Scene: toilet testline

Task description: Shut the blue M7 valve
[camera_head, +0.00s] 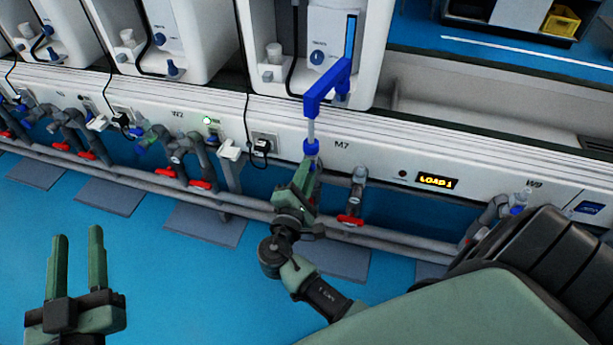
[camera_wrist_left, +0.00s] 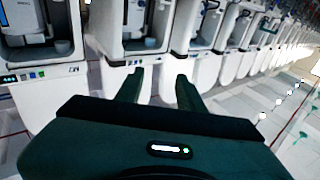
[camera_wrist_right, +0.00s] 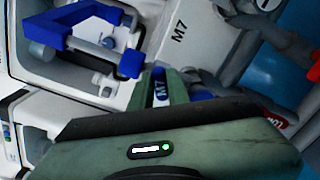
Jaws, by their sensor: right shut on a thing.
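The M7 label (camera_head: 342,145) is on the white panel, and it also shows in the right wrist view (camera_wrist_right: 179,32). Below it, my right gripper (camera_head: 309,170) reaches up to the pipework. In the right wrist view a blue part, which I take as the blue M7 valve (camera_wrist_right: 160,91), sits between the fingers of my right gripper (camera_wrist_right: 163,84), shut on it. The fingers hide most of the valve, and its turn position cannot be made out. My left gripper (camera_head: 78,236) is open and empty over the blue floor at lower left.
A blue bracket with a metal rod (camera_head: 328,88) hangs just above my right gripper. A red-handled valve (camera_head: 350,220) is close on its right. Grey pipes (camera_head: 390,237) run along the panel's foot.

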